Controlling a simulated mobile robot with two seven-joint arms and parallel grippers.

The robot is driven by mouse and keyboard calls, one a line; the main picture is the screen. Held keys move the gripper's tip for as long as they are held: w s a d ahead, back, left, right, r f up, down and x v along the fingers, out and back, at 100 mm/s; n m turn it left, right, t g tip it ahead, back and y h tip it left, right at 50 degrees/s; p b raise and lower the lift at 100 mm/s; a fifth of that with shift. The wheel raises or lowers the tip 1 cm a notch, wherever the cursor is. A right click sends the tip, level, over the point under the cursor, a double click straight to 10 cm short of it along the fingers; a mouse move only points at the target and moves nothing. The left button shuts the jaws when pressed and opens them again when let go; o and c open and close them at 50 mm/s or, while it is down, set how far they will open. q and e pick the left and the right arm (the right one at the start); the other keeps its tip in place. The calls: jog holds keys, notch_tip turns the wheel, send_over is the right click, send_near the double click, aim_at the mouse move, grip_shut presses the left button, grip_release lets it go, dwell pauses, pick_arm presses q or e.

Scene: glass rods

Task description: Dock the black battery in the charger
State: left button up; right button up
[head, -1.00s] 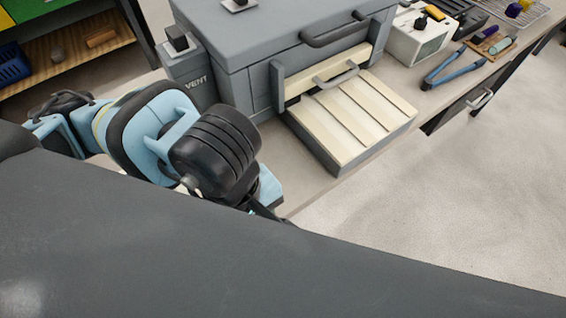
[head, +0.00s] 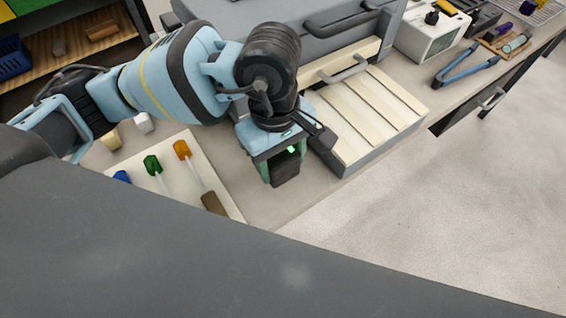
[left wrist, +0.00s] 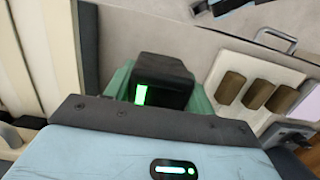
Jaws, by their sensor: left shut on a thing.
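My left gripper (head: 281,162) is shut on the black battery (head: 286,173) and holds it above the bench in front of the grey furnace-like box. A green light shows by the battery. In the left wrist view the battery (left wrist: 165,80) sits between the green fingers, with a lit green bar on its face. My right gripper is not in view.
A white tray (head: 225,205) with glass rods tipped blue, green and orange lies left of the gripper. The grey box's slatted cream door (head: 365,115) lies open to the right. Blue tongs (head: 465,72) lie beyond it. My dark body hides the near bench.

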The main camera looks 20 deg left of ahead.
aim_at(283, 168)
pick_arm(q)
jog(key=shift+w, duration=0.1)
jog(key=shift+w, duration=0.3)
jog(key=shift+f, duration=1.75)
jog(key=shift+f, duration=0.15)
jog(key=shift+f, duration=0.1)
jog(key=o, duration=1.3)
jog(key=shift+o, duration=0.3)
jog(key=r, duration=0.8)
jog(key=w+a+r, duration=0.1)
jog(key=r, duration=0.3)
jog(key=shift+r, duration=0.2)
